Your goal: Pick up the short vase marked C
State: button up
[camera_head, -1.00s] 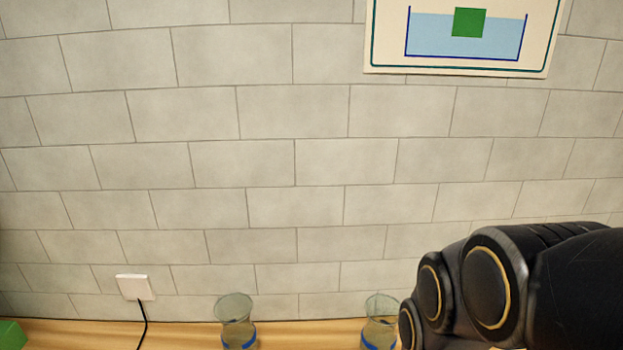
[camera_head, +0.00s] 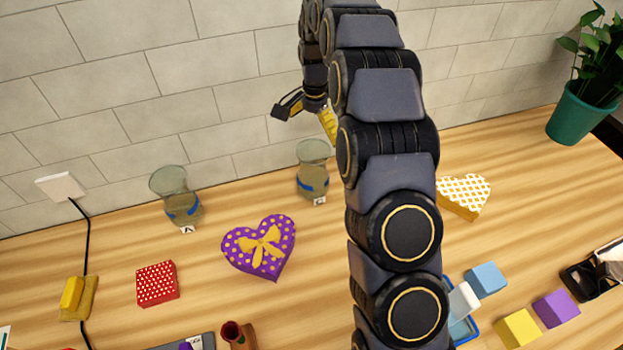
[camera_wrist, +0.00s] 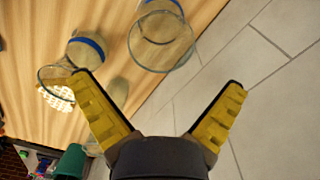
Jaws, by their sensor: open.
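My gripper (camera_head: 308,117) is open and empty, high near the wall above the back of the table. In the wrist view its yellow-padded fingers (camera_wrist: 160,82) are spread wide. That view shows two clear glass vases with blue bands beyond the fingers: one at upper left (camera_wrist: 88,48) and one at top middle (camera_wrist: 165,28). No letter is readable there. In the head view, a glass vase (camera_head: 175,195) at left bears a tag that looks like A. Another vase (camera_head: 312,172) stands below my gripper; its tag is too small to read. No vase clearly marked C shows; my arm hides part of the table.
A purple heart box (camera_head: 260,247) and a red dotted box (camera_head: 157,284) lie in front of the vases. A white-and-yellow heart box (camera_head: 463,195) lies right of my arm. Coloured blocks (camera_head: 518,328) are at front right, a potted plant (camera_head: 582,115) at back right.

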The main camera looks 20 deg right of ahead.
aim_at(313, 156)
notch_tip(313, 156, down, 8)
jog(key=shift+a+f, duration=0.1)
jog(key=shift+a, duration=0.05)
jog(key=c, duration=1)
jog(key=shift+o, duration=0.2)
